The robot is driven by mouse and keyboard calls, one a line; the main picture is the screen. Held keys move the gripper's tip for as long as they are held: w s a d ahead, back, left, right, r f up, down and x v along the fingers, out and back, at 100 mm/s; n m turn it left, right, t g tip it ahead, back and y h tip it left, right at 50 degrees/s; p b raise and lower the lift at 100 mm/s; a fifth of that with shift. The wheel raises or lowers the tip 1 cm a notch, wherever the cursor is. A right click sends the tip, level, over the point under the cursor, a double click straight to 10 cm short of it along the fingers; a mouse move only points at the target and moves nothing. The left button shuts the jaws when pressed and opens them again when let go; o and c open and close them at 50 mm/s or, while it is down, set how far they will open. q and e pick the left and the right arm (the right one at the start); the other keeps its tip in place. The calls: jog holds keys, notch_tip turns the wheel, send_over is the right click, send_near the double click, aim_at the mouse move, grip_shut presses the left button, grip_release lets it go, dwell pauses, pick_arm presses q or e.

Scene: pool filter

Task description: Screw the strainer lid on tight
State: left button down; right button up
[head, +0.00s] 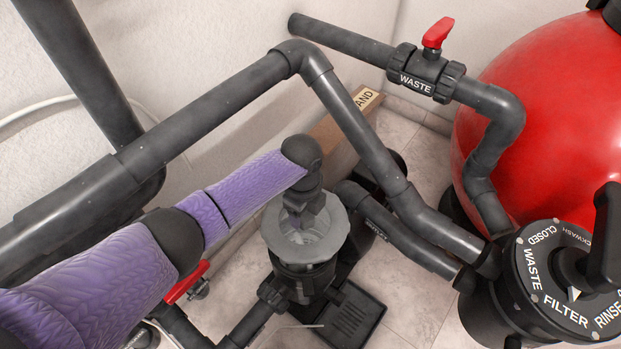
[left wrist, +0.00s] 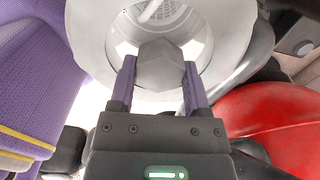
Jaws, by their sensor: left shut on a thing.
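The strainer lid (head: 330,243) is a clear, greyish disc with a pale rim on top of the dark pump strainer housing (head: 300,278). In the left wrist view the lid (left wrist: 95,55) fills the upper middle, and a basket with slots shows through it. My left gripper (head: 305,218) reaches down over the lid from above. In the left wrist view its purple fingers (left wrist: 160,80) are shut on the lid's grey knob (left wrist: 160,62), one finger on each side. The gripper hides part of the lid in the head view. My right gripper is not in view.
Dark pipes (head: 360,130) run above and beside the pump. A red tank (head: 540,110) and a multiport valve (head: 560,280) stand at the right. A red valve handle (head: 186,283) is left of the pump. Tiled floor (head: 405,300) shows between pump and valve.

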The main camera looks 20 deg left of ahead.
pick_arm(q)
jog(key=shift+s+f+m, duration=0.2)
jog(key=shift+f+m, duration=0.1)
jog(key=shift+f, duration=0.2)
jog(key=shift+a, duration=0.1)
notch_tip(320, 180, down, 4)
jog(key=shift+a+r+b, duration=0.1)
jog(key=shift+b, duration=0.95)
jog(key=shift+f+b, duration=0.55)
jog(key=shift+f, duration=0.4)
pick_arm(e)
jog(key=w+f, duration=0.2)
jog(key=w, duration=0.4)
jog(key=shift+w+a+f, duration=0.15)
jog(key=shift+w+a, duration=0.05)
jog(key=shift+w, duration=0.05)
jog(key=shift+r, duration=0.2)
